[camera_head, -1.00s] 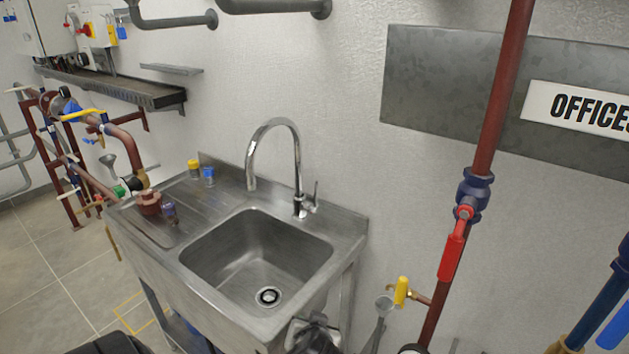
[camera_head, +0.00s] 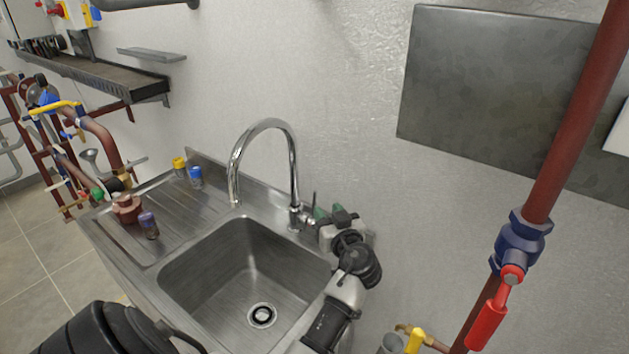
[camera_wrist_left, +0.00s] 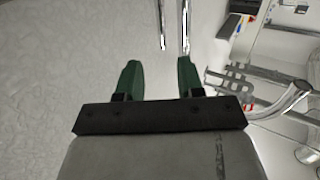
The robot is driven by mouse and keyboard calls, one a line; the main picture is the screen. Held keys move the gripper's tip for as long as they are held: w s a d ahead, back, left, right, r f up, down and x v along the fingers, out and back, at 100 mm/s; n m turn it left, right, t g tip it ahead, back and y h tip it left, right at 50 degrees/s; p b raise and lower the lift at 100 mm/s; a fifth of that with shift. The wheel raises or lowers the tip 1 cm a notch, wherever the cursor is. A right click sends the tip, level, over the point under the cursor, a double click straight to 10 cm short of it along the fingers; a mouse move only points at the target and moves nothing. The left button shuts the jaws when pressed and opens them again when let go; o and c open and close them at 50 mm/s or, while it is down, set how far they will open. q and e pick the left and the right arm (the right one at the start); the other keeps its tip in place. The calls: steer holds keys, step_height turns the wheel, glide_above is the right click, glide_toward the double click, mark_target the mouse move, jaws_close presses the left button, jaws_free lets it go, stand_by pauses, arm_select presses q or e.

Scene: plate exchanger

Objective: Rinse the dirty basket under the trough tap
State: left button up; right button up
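The steel trough (camera_head: 205,300) is a sink basin with a drain, and its bottom looks empty. The chrome gooseneck tap (camera_head: 264,124) rises behind it, with a thin upright lever at its right side. My left gripper (camera_head: 327,211) is beside the tap's base, near the lever. In the left wrist view its green fingers (camera_wrist_left: 159,75) are apart with nothing gripped. Chrome tap parts (camera_wrist_left: 185,30) show beyond the tips. A reddish-brown round part (camera_head: 127,208) and a small purple-topped cylinder (camera_head: 148,226) stand on the drainboard; I cannot tell whether either is the dirty basket. My right gripper is out of view.
A yellow pot (camera_head: 179,165) and a blue pot (camera_head: 196,178) stand at the drainboard's back edge. The wall is close behind the tap. A red-brown pipe (camera_head: 575,110) with a red-handled valve (camera_head: 489,318) stands at the right. Valved pipework stands at the left.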

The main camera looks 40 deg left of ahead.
mark_target(316, 195)
arm_select(q)
steer(key=shift+w+a+r+p, duration=0.15)
steer(key=shift+a+r+p, duration=0.1)
steer(key=shift+a, duration=0.2)
steer(key=shift+w+a+r+p, duration=0.1)
steer(key=shift+a+r+p, duration=0.15)
steer(key=shift+a, duration=0.2)
steer(key=p+x, duration=0.1)
steer(key=x, duration=0.2)
steer(key=shift+a, duration=0.1)
steer(key=x, duration=0.2)
steer(key=p+x, duration=0.1)
steer(key=x, duration=0.1)
steer(key=shift+w+a+f, duration=0.15)
steer(key=shift+w+f, duration=0.05)
steer(key=shift+f, duration=0.05)
steer(key=shift+a, duration=0.2)
steer(key=shift+f, duration=0.1)
steer(key=shift+c, duration=1.2)
jaws_close()
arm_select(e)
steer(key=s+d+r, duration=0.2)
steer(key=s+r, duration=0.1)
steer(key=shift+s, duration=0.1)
